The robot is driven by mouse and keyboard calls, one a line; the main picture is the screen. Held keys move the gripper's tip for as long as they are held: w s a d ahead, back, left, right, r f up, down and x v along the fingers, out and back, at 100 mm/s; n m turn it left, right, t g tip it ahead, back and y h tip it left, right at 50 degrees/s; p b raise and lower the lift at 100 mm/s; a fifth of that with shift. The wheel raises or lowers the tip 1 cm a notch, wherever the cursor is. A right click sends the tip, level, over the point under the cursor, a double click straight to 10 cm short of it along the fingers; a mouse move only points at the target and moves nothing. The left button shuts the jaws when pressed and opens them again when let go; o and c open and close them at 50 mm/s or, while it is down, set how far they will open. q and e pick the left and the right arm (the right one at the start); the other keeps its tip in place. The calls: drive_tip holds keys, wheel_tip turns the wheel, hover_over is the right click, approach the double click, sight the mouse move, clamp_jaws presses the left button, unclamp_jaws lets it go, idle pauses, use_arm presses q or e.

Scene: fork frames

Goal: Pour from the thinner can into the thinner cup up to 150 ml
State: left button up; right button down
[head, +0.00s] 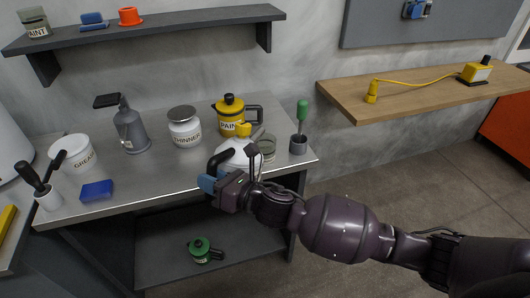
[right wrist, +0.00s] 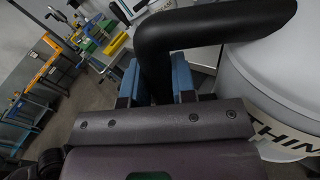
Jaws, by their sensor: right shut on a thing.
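The thinner can (head: 236,152) is white with a yellow cap and a black handle, at the front right of the grey bench. My right gripper (head: 209,183) is shut on its black handle; the right wrist view shows the handle (right wrist: 155,65) between the blue fingers and part of the can's label (right wrist: 290,140). I cannot tell whether the can's base touches the bench. A clear cup (head: 267,149) stands just right of the can, partly hidden, its label not readable. A white jar (head: 185,128) labelled THINNER with a grey top stands behind left. My left gripper is not in view.
A green-handled brush in a holder (head: 299,144) is at the right edge. A grey jug (head: 130,130), grease tub (head: 74,151) and blue block (head: 97,190) stand left. Bench front centre is clear.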

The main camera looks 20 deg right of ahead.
drive_tip(key=shift+r+p, duration=0.3)
drive_tip(key=shift+r, duration=0.1)
drive_tip(key=shift+m, duration=0.3)
idle(0.7)
idle(0.4)
drive_tip(key=shift+r, duration=0.1)
idle(0.4)
drive_tip(key=shift+w+d+r+p, duration=0.1)
drive_tip(key=shift+r+p, duration=0.15)
drive_tip(key=shift+p, duration=0.25)
